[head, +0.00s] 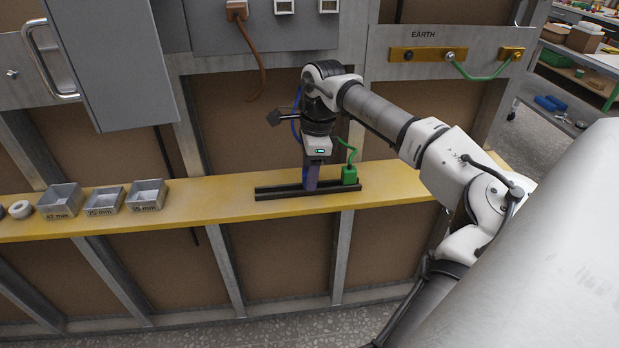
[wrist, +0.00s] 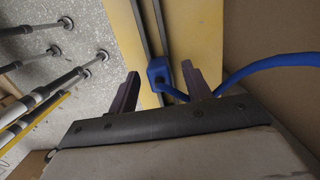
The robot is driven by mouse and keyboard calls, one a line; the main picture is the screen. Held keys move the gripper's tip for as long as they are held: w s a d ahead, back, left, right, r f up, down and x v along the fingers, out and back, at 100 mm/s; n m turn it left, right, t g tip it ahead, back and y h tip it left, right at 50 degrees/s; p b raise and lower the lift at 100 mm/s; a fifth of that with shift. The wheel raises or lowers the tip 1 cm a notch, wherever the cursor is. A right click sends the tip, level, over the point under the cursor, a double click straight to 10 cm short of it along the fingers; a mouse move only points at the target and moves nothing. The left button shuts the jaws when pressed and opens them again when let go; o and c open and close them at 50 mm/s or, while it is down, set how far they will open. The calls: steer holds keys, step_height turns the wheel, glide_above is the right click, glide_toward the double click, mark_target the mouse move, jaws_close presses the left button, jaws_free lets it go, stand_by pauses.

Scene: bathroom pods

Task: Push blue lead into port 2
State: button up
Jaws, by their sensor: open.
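The blue lead's plug (wrist: 157,72) is in the dark rail on the yellow shelf, seen in the wrist view. Its blue cable curves out to the right; a bit of the blue cable (head: 296,118) shows beside my arm in the head view. My gripper (head: 311,186) points down over the rail, and in the wrist view my gripper (wrist: 165,76) has its two fingers apart on either side of the plug, not closed on it. In the head view the gripper hides the plug. Two empty-looking sockets, a middle one (head: 284,6) and a right one (head: 328,5), sit on the grey box; their numbers are not readable.
A brown lead (head: 237,11) is in the box's left socket. A green plug (head: 349,174) stands in the rail (head: 270,192) just right of my gripper. An earth bar (head: 456,54) is upper right. Metal trays (head: 146,194) stand left on the shelf (head: 215,200).

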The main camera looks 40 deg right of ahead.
steer(key=shift+f, duration=0.45)
steer(key=c, duration=1.1)
steer(key=shift+o, duration=0.2)
steer(key=shift+r, duration=0.1)
